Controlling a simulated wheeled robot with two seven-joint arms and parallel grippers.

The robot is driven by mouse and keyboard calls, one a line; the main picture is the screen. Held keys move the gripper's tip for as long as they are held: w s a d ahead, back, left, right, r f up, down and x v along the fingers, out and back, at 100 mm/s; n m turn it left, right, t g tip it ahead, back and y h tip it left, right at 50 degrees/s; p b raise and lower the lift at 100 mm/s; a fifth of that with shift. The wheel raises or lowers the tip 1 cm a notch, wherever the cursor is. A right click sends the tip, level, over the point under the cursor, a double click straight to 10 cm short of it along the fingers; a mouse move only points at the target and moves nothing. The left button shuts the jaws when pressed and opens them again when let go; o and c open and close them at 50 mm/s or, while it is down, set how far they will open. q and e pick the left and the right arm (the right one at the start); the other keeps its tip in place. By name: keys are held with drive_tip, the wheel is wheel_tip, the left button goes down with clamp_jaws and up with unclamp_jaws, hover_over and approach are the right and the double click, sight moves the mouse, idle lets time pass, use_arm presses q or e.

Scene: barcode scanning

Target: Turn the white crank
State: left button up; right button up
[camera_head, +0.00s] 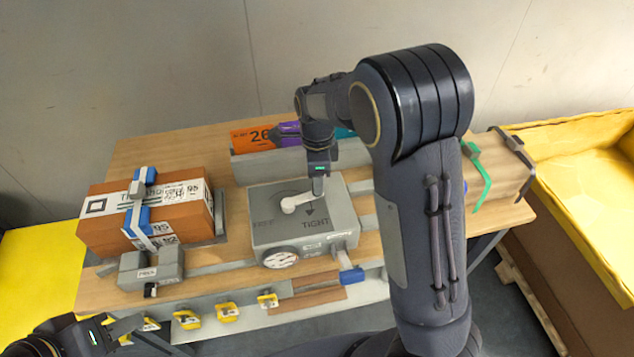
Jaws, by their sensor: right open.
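The white crank (296,204) sits on top of a grey box (343,226), with a curved arrow and the word TIGHT printed next to it. My right arm reaches over the table from the right, and its gripper (318,188) points down at the right end of the crank. The right gripper is open, with its fingers close to the crank; contact cannot be made out. My left gripper (128,328) is low at the left, by the table's front edge, away from the crank; its finger gap is unclear.
A round gauge (280,257) and a blue-tipped part (351,275) are on the grey box's front. A strapped brown package (95,232) stands left on the table (150,152). Yellow clips (227,312) line the front edge. Coloured folders (250,137) stand behind; a yellow-lined bin (570,180) is right.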

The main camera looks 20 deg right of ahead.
wheel_tip(320, 180, up, 5)
drive_tip(key=shift+f, duration=0.2)
drive_tip(key=shift+r, duration=0.15)
drive_tip(key=shift+s, duration=0.15)
drive_tip(key=s+r+n+t+y, duration=0.2)
drive_tip(key=s+n+t, duration=0.1)
drive_tip(key=s+n, duration=0.6)
drive_tip(key=s+d+r+n+t+y, duration=0.1)
drive_tip(key=s+r+n+t, duration=0.1)
drive_tip(key=s+n, duration=0.8)
drive_tip(key=s+r, duration=0.1)
drive_tip(key=s, duration=0.5)
drive_tip(key=shift+s+n+t+y, duration=0.2)
drive_tip(key=shift+n+t+y, duration=0.1)
drive_tip(key=shift+t+y, duration=0.1)
